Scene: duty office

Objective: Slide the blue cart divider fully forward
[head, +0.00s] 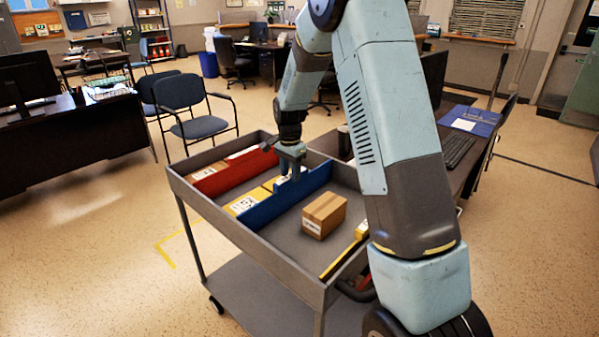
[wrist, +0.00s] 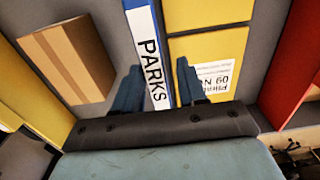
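The blue divider (head: 275,208) stands upright across the grey cart's top tray (head: 213,210) in the head view. In the wrist view its top edge (wrist: 150,50), with a white label reading PARKS, runs up between my gripper's fingers. My gripper (head: 290,172) points down over the divider, toward its far part. In the wrist view my gripper (wrist: 158,85) is open, one finger on each side of the divider, with a narrow gap showing at the right finger. The lower fingertips are partly hidden in the head view.
A red divider (head: 222,178) stands to the left, with yellow labelled packages (head: 247,201) between the two dividers. A cardboard box (head: 324,215) sits right of the blue divider. A desk (head: 462,130) stands behind the cart.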

